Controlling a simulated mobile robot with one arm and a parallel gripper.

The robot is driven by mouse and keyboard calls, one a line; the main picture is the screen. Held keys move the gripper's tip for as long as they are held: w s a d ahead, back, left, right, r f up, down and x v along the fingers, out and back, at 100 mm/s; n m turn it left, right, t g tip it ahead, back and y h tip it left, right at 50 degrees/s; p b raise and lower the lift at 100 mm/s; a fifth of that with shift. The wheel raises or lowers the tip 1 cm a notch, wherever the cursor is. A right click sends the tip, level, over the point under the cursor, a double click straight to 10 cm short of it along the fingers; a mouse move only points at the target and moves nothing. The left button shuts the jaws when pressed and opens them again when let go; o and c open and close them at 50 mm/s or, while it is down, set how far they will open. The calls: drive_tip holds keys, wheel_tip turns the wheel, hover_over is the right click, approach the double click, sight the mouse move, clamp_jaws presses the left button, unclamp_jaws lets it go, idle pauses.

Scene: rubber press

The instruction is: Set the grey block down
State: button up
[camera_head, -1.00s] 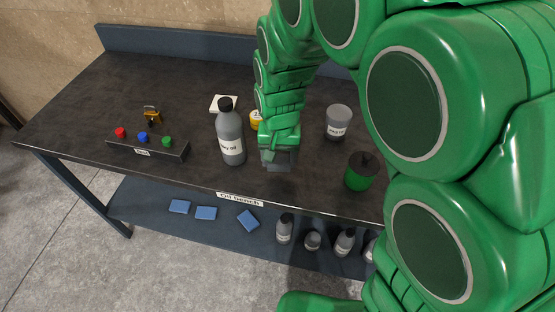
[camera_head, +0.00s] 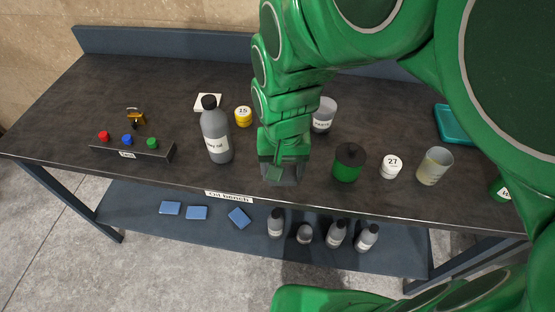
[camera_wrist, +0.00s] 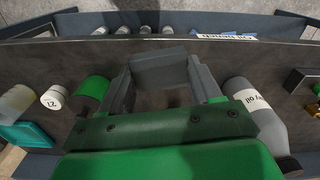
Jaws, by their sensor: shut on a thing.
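My gripper (camera_head: 282,174) is low over the front part of the bench top, right of the grey oil bottle (camera_head: 215,137) and left of the green can (camera_head: 348,162). In the wrist view my gripper (camera_wrist: 163,84) is shut on the grey block (camera_wrist: 165,68), which sits between the two grey fingers. In the head view the block is hard to tell from the grey fingers. Whether its underside touches the bench cannot be told.
The dark bench (camera_head: 80,105) holds a yellow weight marked 15 (camera_head: 243,116), a grey waste cup (camera_head: 323,115), a white weight marked 27 (camera_head: 391,167), a beaker (camera_head: 435,165) and a button box (camera_head: 130,149). Several bottles stand on the lower shelf (camera_head: 330,264).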

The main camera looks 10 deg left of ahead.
drive_tip(key=shift+s+d+r, duration=0.35)
drive_tip(key=shift+s+d, duration=0.05)
drive_tip(key=shift+s, duration=0.3)
